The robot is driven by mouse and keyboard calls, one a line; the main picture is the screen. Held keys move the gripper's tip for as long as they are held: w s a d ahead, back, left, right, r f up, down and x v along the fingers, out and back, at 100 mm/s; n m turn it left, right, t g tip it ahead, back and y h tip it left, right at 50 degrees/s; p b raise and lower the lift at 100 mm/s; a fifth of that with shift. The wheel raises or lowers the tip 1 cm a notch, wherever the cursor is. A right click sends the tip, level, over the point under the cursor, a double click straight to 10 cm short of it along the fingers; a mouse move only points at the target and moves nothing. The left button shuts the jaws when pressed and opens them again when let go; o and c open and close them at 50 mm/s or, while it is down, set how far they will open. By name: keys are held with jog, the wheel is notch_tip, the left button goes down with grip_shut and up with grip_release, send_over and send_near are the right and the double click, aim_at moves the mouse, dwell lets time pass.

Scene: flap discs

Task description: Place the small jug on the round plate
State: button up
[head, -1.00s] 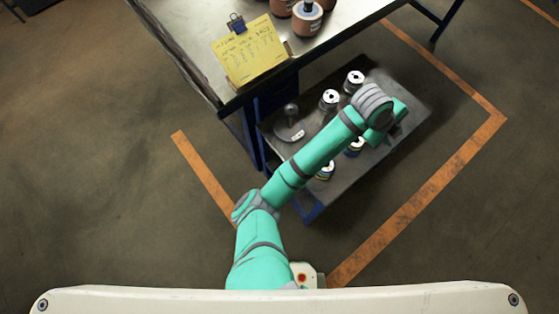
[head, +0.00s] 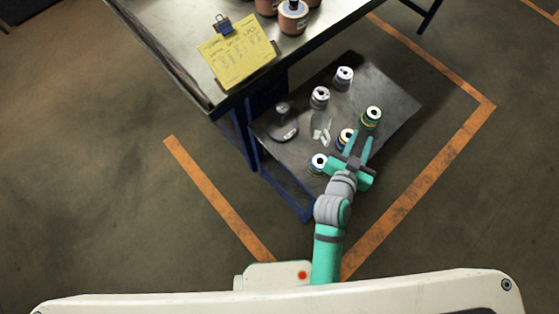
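No object can be clearly made out as a small jug. A dark round piece (head: 284,129), possibly the round plate, lies at the left of the low metal bench; a small grey knob-like thing (head: 282,107) shows at its far edge, and I cannot tell whether they are joined. A small pale irregular shape (head: 322,132) lies right of it, too small to identify. My gripper (head: 356,143) is open over the near right part of the bench, fingers pointing away from me. No held object shows between the fingers. A can with a yellow-blue band (head: 345,136) is close beside its left finger.
Several white-topped cans stand on the low bench (head: 392,92), including a green-yellow one (head: 371,116) and one left of my gripper (head: 318,163). A higher table (head: 190,60) with a yellow clipboard (head: 238,52) and brown jars (head: 293,17) overhangs the left. The bench's far right is bare.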

jog(key=s+a+f+n+t+y, duration=0.2)
jog(key=s+a+n+y, duration=0.4)
jog(key=s+a, duration=1)
jog(key=a+y, duration=0.1)
jog(key=a, duration=0.3)
jog(key=shift+s+a+n, duration=0.3)
jog(key=shift+o, duration=0.2)
jog(key=s+a+r, duration=0.4)
jog(key=s+a, duration=0.1)
jog(key=shift+s+a+t+y, duration=0.2)
jog(key=shift+s+t+y, duration=0.1)
jog(key=shift+s+y, duration=0.1)
jog(key=shift+o, duration=0.2)
jog(key=shift+s+a+r, duration=0.1)
jog(key=shift+a+r, duration=0.05)
jog(key=shift+a, duration=0.05)
